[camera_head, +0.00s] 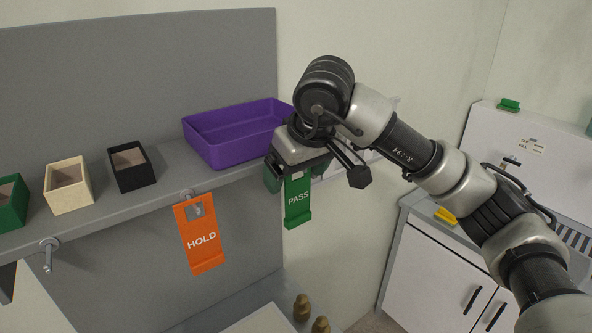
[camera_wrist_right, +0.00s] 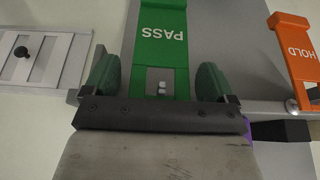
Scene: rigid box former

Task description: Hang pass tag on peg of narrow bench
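The green PASS tag (camera_head: 297,202) hangs upright at the right end of the grey narrow bench (camera_head: 92,216), below my right gripper (camera_head: 296,180). In the right wrist view the PASS tag (camera_wrist_right: 161,50) lies between the two green finger pads of my right gripper (camera_wrist_right: 157,82). The fingers look open, with a small gap beside the tag, clearest on the left. A small pale peg end (camera_wrist_right: 162,88) shows inside the tag's hole, so the tag appears to be around this peg. In the head view the gripper hides the tag's top and this peg. My left gripper is not in view.
An orange HOLD tag (camera_head: 201,242) hangs on another peg of the bench. An empty peg (camera_head: 49,253) is at left. A purple tray (camera_head: 238,133) and black (camera_head: 131,176), cream (camera_head: 68,196) and green (camera_head: 10,207) boxes stand on top. A white cabinet (camera_head: 440,275) stands right.

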